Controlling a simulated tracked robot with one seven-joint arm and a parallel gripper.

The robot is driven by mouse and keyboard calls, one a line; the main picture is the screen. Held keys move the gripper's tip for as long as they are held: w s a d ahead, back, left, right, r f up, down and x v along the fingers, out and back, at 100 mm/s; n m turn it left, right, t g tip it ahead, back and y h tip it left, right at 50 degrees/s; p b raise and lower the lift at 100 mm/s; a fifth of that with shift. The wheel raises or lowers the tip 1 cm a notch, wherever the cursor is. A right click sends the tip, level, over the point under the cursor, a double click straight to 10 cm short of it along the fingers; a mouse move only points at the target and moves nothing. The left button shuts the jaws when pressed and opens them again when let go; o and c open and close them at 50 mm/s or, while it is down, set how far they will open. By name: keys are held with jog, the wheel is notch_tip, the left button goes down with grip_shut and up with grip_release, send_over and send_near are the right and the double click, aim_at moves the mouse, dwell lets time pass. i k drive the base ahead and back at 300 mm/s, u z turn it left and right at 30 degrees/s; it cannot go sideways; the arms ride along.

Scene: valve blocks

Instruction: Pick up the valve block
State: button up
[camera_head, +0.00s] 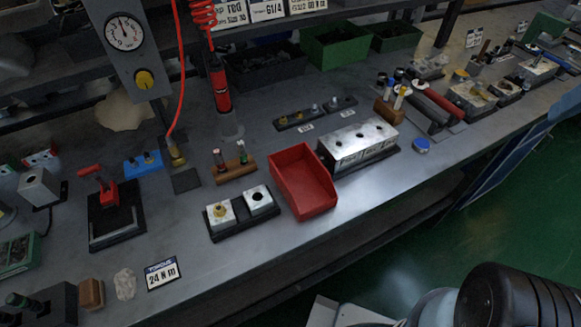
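Two small silver metal blocks sit side by side on a black base near the bench's front edge. The left block (220,215) has a brass fitting on top, and the right block (259,200) has a dark round hole. A longer silver block (348,155) with several holes in its top and labels on its front lies on a black plate to the right. I cannot tell for sure which of these is the valve block. My gripper is not in view; only dark and light parts of my own body show at the lower right, below the bench.
A red open bin (303,200) stands between the small blocks and the long block. A wooden holder (234,172) with two upright fittings is behind the small blocks. A red tool (220,88) hangs on a coiled hose. Bare bench lies in front of the small blocks.

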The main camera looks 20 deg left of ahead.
aim_at(258, 201)
jog(key=z, duration=0.5)
jog(key=k, duration=2.6)
jog(key=u, duration=0.9)
jog(key=i, duration=1)
jog(key=u, duration=0.05)
